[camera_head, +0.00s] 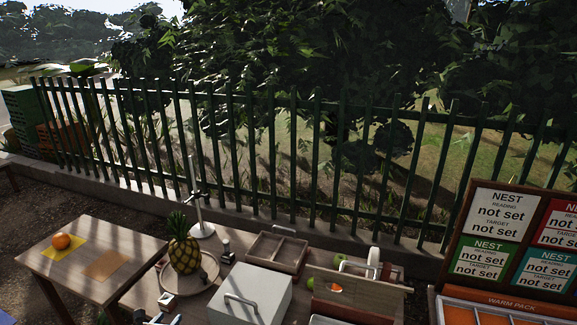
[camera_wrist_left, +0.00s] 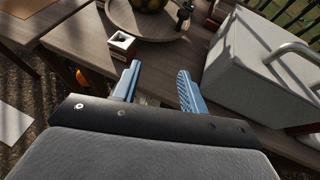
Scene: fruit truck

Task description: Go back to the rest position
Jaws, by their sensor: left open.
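My left gripper (camera_head: 162,320) shows at the bottom edge of the head view, in front of the wooden table. In the left wrist view its two blue fingers (camera_wrist_left: 160,85) are spread apart with nothing between them. My right gripper is in neither view.
A pineapple (camera_head: 184,252) stands on a round tray (camera_head: 205,283). A white box with a handle (camera_head: 265,300) is close right of my left gripper. An orange (camera_head: 61,241) sits on a yellow mat (camera_head: 48,252) on the left table. A fence (camera_head: 270,160) runs behind.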

